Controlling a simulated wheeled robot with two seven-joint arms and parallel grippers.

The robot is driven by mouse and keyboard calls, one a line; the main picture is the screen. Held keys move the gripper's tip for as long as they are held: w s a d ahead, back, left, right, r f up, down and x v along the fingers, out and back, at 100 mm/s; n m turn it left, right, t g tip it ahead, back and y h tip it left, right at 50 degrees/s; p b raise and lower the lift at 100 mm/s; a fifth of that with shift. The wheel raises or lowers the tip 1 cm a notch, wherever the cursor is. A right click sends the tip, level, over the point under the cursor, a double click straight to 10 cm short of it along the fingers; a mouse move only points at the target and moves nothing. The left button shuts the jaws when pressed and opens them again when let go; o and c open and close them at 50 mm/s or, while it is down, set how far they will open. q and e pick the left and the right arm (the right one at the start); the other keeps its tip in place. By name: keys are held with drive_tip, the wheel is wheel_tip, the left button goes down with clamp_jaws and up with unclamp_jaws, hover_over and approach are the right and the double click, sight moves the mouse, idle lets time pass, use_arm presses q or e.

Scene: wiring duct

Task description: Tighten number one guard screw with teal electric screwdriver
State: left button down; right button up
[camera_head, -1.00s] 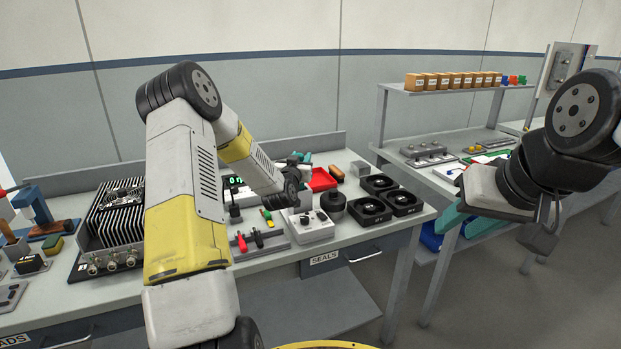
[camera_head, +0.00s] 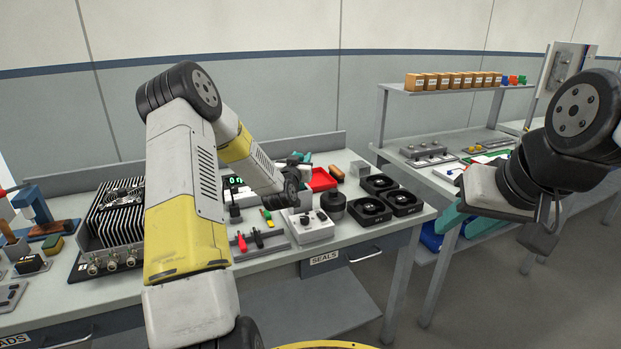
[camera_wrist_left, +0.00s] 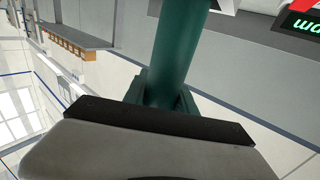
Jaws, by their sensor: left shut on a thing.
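The teal screwdriver (camera_wrist_left: 178,50) shows in the left wrist view as a dark teal cylinder rising from my left gripper (camera_wrist_left: 163,95), which is shut on it. In the head view my left gripper (camera_head: 291,187) is over the left bench, partly hidden by its own arm. A bit of teal (camera_head: 304,157) shows just behind it. The screwdriver's tip is not visible. I cannot make out the guard screws or a number one mark. My right arm is at the right edge of the head view. Its gripper (camera_head: 538,240) is dark and its jaws cannot be read.
The left bench (camera_head: 300,262) holds a finned black unit (camera_head: 118,212), a red tray (camera_head: 322,180), a white box with knobs (camera_head: 311,227), black fans (camera_head: 380,185) and red-handled tools (camera_head: 242,241). A second bench with a shelf (camera_head: 440,93) of small boxes stands at right.

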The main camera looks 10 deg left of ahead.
use_arm(q)
drive_tip(key=shift+r, duration=0.15)
wheel_tip(320, 180, up, 18)
idle(0.7)
wheel_tip(320, 180, up, 11)
drive_tip(key=shift+r, duration=0.15)
idle(1.0)
